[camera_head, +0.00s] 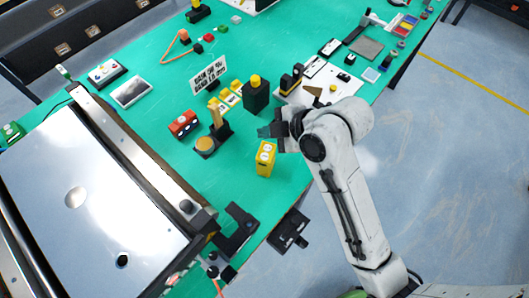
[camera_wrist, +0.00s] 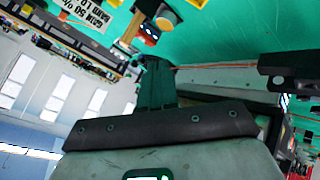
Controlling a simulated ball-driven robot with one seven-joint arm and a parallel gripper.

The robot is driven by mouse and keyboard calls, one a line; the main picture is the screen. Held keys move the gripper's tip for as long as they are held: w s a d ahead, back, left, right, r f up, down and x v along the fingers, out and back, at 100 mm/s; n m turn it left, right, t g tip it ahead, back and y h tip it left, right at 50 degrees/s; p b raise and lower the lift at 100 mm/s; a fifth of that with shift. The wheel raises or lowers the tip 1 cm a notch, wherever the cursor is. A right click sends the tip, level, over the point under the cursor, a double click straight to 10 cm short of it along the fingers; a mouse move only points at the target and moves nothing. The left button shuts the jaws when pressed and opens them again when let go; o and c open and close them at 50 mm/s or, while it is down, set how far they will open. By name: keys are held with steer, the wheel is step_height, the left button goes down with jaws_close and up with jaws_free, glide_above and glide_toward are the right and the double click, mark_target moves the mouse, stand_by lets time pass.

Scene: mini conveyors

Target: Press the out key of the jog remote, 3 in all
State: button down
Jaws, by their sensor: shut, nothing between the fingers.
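A yellow box-shaped handset with pale round keys, which looks like the jog remote (camera_head: 265,160), stands upright on the green table near its front edge in the head view. I cannot read which key is out. My gripper (camera_head: 265,131) is just above and behind the remote in the picture, its teal fingers pointing left. The fingers are shut and empty. I cannot tell whether they touch the remote. In the wrist view the shut fingers (camera_wrist: 155,65) point up the picture, and I cannot make out the remote's keys.
A red box (camera_head: 184,124) and a dark stand with an orange disc (camera_head: 205,143) are left of the remote. A black box with a yellow button (camera_head: 255,97) stands behind it. A wide conveyor (camera_head: 85,190) fills the left.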

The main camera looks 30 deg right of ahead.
steer(key=b, duration=0.6)
glide_above(267, 158)
step_height(267, 158, down, 8)
steer(key=shift+r, duration=0.2)
steer(key=shift+f+b, duration=0.5)
steer(key=shift+f, duration=0.1)
stand_by(1.2)
steer(key=shift+f, duration=0.4)
steer(key=shift+f, duration=0.45)
stand_by(0.5)
steer(key=shift+r, duration=0.1)
steer(key=shift+r+p, duration=0.65)
steer(key=shift+r, duration=0.1)
steer(key=shift+r, duration=0.1)
step_height(267, 158, up, 5)
steer(key=p, duration=0.5)
